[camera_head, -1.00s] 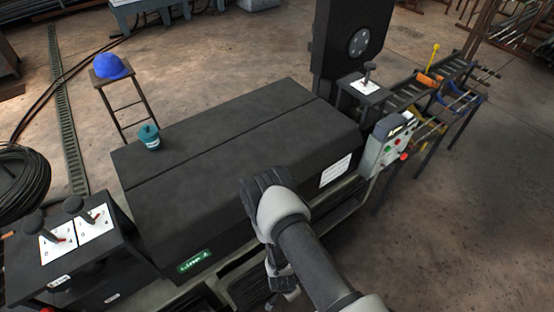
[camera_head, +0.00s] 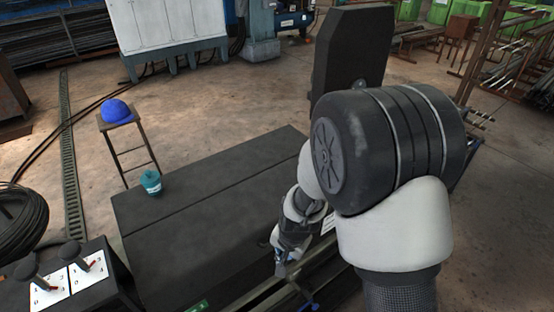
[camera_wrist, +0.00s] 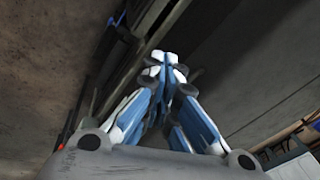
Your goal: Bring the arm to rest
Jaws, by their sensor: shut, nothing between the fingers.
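My gripper (camera_head: 281,268) hangs at the front side of the black machine housing (camera_head: 215,205) in the head view, below my raised arm. It is small there and partly hidden by the wrist. In the wrist view my gripper (camera_wrist: 168,62) shows blue and white fingers that meet at their tips. It is shut and empty. My elbow and upper arm fill the right middle of the head view and hide part of the machine behind them.
A teal cup (camera_head: 151,182) stands on the housing. A blue hard hat (camera_head: 117,111) sits on a stool (camera_head: 130,150). A lever box (camera_head: 75,278) stands at lower left, and a tall black panel (camera_head: 350,50) rises behind my arm. Open floor lies left of the housing.

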